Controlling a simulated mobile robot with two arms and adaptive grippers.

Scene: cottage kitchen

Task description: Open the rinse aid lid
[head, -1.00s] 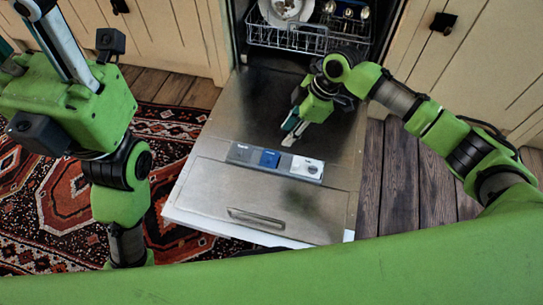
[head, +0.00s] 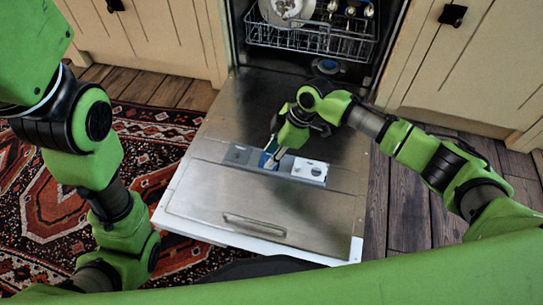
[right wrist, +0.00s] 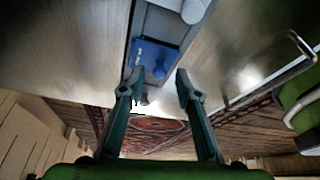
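The dispenser panel (head: 237,154) lies on the inner face of the lowered dishwasher door (head: 215,185). A blue lid (head: 264,160) sits in its middle, partly hidden by my right gripper (head: 272,161). In the right wrist view the blue lid (right wrist: 146,57) shows a small raised knob and white lettering too small to read; it looks shut. My right gripper (right wrist: 158,88) is open and empty, its two fingers apart on either side of the blue lid's near end. I cannot tell whether they touch it. My left arm shows at the left; its gripper is not in view.
A white dispenser part (head: 310,170) with a round cap is at the panel's right end. The dish rack (head: 310,40) with plates stands inside the dishwasher. A patterned rug (head: 60,205) lies left; wood floor is right.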

